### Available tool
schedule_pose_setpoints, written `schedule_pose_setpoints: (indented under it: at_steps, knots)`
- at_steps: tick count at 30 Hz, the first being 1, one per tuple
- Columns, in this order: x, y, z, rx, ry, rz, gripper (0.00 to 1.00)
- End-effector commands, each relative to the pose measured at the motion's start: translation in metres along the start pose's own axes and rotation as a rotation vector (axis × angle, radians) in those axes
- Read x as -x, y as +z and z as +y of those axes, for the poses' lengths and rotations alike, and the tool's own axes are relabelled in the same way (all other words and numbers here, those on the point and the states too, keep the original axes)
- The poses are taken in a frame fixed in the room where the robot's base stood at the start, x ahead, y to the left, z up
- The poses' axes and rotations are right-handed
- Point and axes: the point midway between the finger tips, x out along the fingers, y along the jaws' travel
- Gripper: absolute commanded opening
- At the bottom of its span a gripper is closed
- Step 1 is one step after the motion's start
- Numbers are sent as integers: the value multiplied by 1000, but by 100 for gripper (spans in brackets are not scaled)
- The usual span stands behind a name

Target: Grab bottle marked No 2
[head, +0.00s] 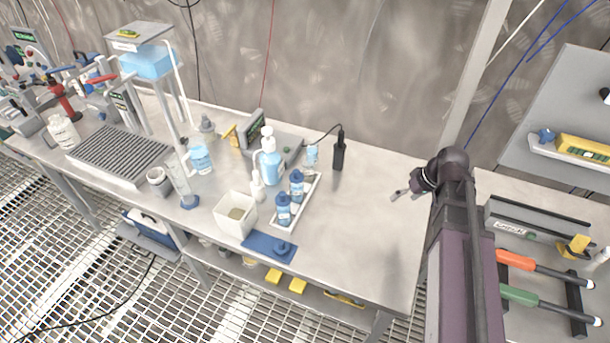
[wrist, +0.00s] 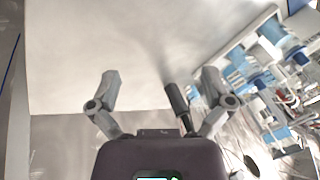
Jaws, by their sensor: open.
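Two small blue bottles with dark caps stand in a white tray (head: 307,203) on the steel bench: a front one (head: 284,209) and a back one (head: 297,186). Their labels are too small to read, so I cannot tell which is No 2. My gripper (head: 400,194) is to the right of the tray, over bare bench, open and empty. Blue and white items show at that view's right side, too unclear to name.
A blue mat (head: 269,247) lies in front. A black handheld device (head: 339,153) stands behind right. The bench between tray and gripper is clear.

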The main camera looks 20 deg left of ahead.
Motion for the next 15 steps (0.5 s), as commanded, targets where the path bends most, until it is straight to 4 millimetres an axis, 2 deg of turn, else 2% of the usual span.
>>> schedule_pose_setpoints:
  at_steps: [1,6,12,15]
  knots:
    - [-16,-20,-1,79,-48,34,100]
    - [-39,-74,-24,364,-201,182,100]
    - [-56,-133,-52,664,-332,397,100]
    - [-60,-156,-64,780,-372,498,100]
